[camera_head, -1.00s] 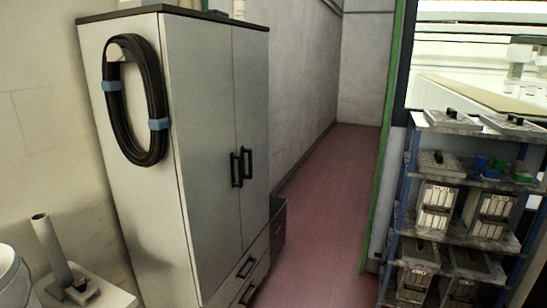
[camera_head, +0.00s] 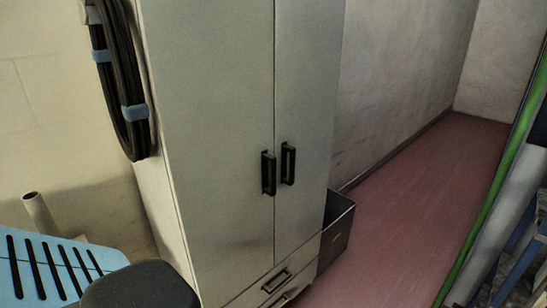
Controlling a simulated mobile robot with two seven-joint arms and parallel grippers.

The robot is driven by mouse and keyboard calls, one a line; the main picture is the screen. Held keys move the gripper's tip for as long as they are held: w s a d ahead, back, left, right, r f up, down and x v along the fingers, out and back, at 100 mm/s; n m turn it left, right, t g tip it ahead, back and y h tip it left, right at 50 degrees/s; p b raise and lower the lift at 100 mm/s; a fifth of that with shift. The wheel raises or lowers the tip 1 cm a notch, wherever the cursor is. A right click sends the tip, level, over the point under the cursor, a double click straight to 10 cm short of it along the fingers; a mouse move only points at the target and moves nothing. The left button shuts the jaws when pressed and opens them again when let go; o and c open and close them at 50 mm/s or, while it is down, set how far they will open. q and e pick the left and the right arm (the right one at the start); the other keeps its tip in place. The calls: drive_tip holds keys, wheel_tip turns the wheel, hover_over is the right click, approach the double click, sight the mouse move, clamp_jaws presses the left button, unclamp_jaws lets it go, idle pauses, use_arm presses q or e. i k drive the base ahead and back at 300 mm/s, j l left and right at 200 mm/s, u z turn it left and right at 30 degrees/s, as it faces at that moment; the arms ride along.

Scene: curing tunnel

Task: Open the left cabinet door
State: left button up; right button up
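The pale grey cabinet has two tall doors, and its left door (camera_head: 212,115) is shut flush with the right door (camera_head: 305,85). The left door has a black vertical bar handle (camera_head: 268,173) near its right edge, at about mid-picture. The right door's similar black handle (camera_head: 288,164) is just beside it, across the seam. Both handles are in plain view with nothing touching them. Neither of my grippers is in view. The top of the cabinet is cut off by the picture edge.
Drawers (camera_head: 275,281) with dark handles sit below the doors. A black cable coil (camera_head: 124,85) hangs on the cabinet's left side. A dark open bin (camera_head: 337,232) stands right of the cabinet. Red floor (camera_head: 415,200) is clear to the right, up to a green post (camera_head: 503,190).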

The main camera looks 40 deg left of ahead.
sight(210, 63)
drive_tip(key=i+l+u, duration=0.15)
drive_tip(key=i+u, duration=0.25)
drive_tip(key=i+l+u, duration=0.8)
